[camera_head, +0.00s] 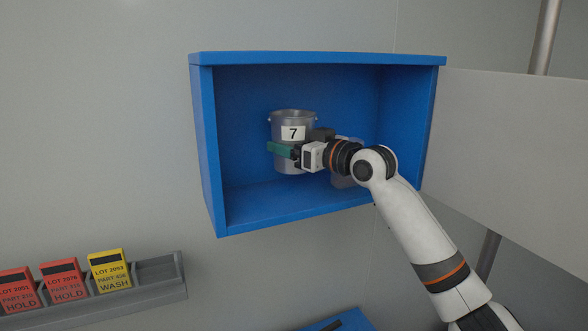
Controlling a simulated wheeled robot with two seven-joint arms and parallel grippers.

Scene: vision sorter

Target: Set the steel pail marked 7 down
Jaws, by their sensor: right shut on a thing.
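The steel pail marked 7 (292,117) is upright inside the open blue cabinet (207,150), left of its middle. My right gripper (285,151) reaches in from the right and is shut on the pail. A green finger crosses the pail's front just below the white label, and the rest of the grip is partly hidden. The pail's bottom appears a little above the cabinet floor (270,203); no contact shows. My left gripper is not in view.
A greyish object (343,181), mostly hidden by my right arm, stands right of the pail. The cabinet's left floor is clear. A pale panel (510,150) extends right from the cabinet. A grey rack (155,285) at lower left holds red and yellow cards.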

